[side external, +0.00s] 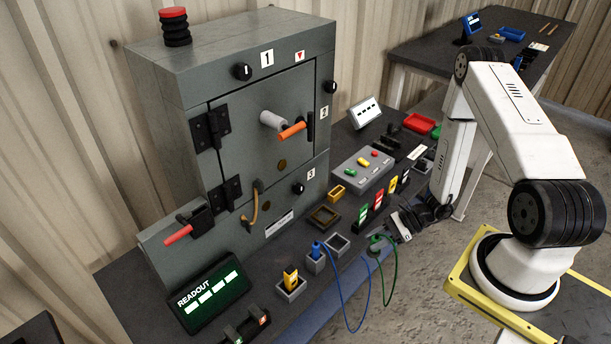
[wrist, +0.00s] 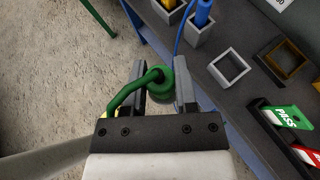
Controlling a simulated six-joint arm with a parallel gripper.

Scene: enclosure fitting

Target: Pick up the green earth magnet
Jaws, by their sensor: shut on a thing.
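The green earth magnet (wrist: 165,92) is a round green piece with a green cable (wrist: 124,98) coming out of its top. In the wrist view it sits between the two fingers of my gripper (wrist: 160,80), which are shut on it. In the side external view the magnet (side external: 376,239) is small, at the front edge of the bench beside my gripper (side external: 388,233). Its cable hangs down in a loop past that edge. Whether the magnet touches the bench is too small to tell.
A blue plug (side external: 316,249) stands in a grey holder with its blue cable hanging nearby. An empty grey square holder (side external: 337,246) and a brown one (side external: 324,216) are close by. Coloured tags (side external: 378,198) stand behind. The grey enclosure (side external: 250,120) rises at the back.

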